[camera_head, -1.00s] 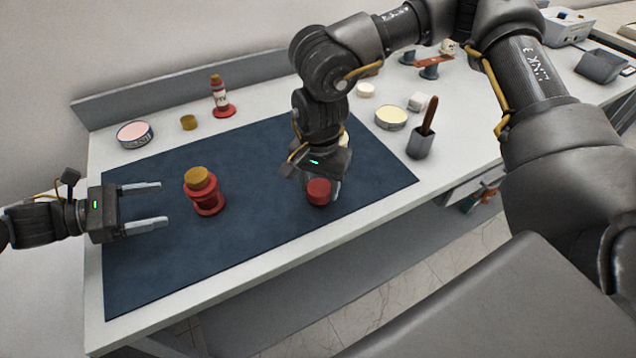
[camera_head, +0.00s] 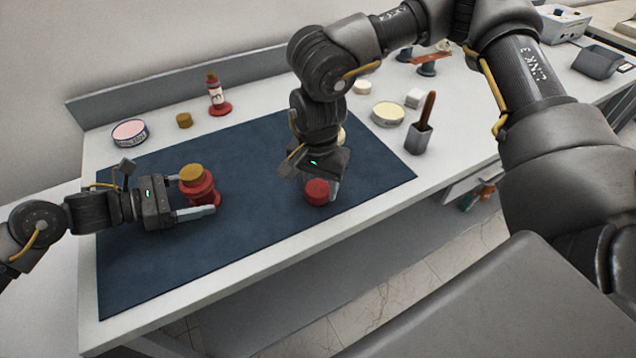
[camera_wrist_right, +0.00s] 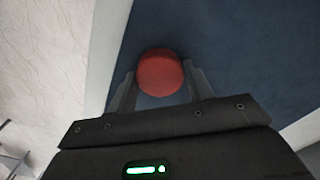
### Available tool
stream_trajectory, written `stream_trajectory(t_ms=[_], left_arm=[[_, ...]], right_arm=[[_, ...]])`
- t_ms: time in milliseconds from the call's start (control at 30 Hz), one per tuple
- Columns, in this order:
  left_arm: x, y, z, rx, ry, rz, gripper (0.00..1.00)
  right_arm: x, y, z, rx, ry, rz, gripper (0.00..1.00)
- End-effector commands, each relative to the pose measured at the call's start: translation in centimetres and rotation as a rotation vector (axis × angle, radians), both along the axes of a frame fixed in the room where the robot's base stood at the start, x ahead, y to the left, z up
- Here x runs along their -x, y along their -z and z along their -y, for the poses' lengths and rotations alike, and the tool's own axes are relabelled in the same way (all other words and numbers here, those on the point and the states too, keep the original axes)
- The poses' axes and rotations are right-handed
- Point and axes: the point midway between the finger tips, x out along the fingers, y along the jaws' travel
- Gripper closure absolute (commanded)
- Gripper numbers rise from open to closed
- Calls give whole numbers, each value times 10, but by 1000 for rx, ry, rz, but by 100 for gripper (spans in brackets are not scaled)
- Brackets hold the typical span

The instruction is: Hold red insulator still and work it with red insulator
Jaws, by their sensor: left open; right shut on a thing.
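A red insulator (camera_head: 204,198) with a tan top stands upright on the dark blue mat (camera_head: 250,225). My left gripper (camera_head: 196,197) is open at its left side; the near finger lies along the insulator's front and the far finger is mostly hidden behind its top. A second red insulator (camera_head: 316,191) is under my right gripper (camera_head: 325,192), which points down over the mat. In the right wrist view the round red end of this insulator (camera_wrist_right: 160,74) sits between the fingers of my right gripper (camera_wrist_right: 160,88), which are shut on it. I cannot tell whether it touches the mat.
Behind the mat stand a pink-topped tin (camera_head: 130,132), a small tan cap (camera_head: 184,120) and a bottle on a red base (camera_head: 217,98). A cream-topped tin (camera_head: 388,114) and a grey holder with a brown handle (camera_head: 419,138) are at the right. The mat's front is clear.

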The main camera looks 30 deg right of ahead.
Motion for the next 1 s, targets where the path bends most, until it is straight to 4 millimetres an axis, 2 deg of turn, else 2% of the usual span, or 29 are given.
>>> stream_trajectory(t_ms=[367,700,867,1000], left_arm=[[0,0,3,0,0,-1,23],[0,0,3,0,0,-1,68],[0,0,3,0,0,-1,68],[0,0,3,0,0,-1,68]], right_arm=[[0,2,0,0,0,0,70],[0,2,0,0,0,0,70],[-3,1,-2,0,6,1,70],[-21,-11,-20,1,58,7,70]])
